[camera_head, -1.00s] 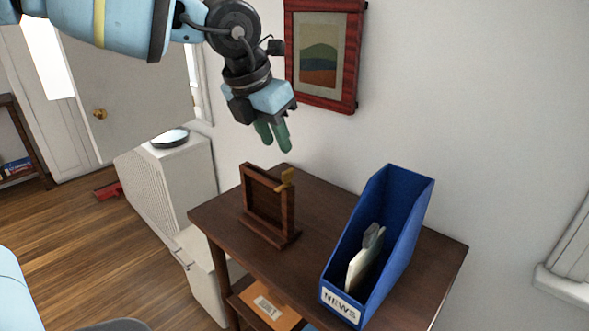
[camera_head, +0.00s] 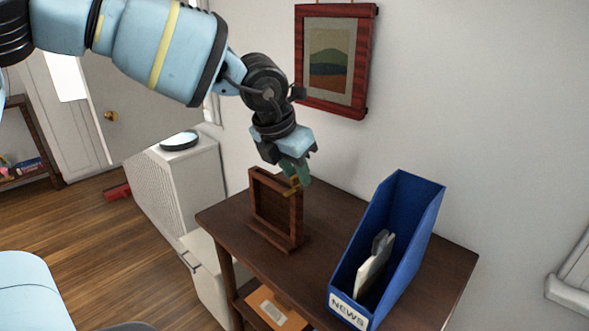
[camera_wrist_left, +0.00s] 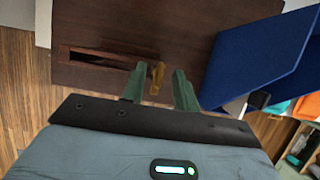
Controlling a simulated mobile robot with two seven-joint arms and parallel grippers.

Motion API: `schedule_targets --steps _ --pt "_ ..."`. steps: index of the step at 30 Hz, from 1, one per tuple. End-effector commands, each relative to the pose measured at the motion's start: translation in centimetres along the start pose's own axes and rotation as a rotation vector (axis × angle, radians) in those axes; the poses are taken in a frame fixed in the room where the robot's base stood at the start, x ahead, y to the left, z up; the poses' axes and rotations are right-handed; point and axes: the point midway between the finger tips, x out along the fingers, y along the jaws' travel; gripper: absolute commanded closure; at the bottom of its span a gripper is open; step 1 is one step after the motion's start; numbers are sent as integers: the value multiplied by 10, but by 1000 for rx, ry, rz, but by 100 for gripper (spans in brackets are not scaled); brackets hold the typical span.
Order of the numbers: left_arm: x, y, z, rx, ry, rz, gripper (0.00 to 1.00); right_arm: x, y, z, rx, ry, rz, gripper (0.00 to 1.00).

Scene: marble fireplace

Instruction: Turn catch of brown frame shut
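The brown frame (camera_head: 256,200) stands upright on the dark wooden table (camera_head: 340,215). Its brass-coloured catch (camera_head: 292,189) sits at the frame's upper right corner. My left gripper (camera_head: 303,177) is above that corner, fingers pointing down. In the left wrist view, its two green fingers (camera_wrist_left: 158,88) are open, one on either side of the catch (camera_wrist_left: 156,76), with space visible around it. The brown frame shows from above in that view (camera_wrist_left: 85,56). Whether a finger touches the catch cannot be told. My right gripper is out of view.
A blue magazine file (camera_head: 405,210) labelled NEWS, with papers inside, stands right of the frame; its wall also shows in the left wrist view (camera_wrist_left: 240,60). A red-framed picture (camera_head: 335,60) hangs on the wall behind. An orange item (camera_head: 275,308) lies below the tabletop.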

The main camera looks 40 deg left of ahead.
Motion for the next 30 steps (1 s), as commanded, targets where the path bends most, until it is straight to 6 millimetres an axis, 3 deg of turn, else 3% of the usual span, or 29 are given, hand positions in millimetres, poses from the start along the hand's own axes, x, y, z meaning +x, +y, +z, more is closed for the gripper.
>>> schedule_targets --steps 3,10,21,30 --pt "0 0 0 0 0 0 71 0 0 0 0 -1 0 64" --pt "0 0 0 0 0 0 100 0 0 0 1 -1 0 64" --pt "0 0 0 23 1 -11 100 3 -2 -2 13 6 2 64" --pt "2 2 0 174 0 -77 100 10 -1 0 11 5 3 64"
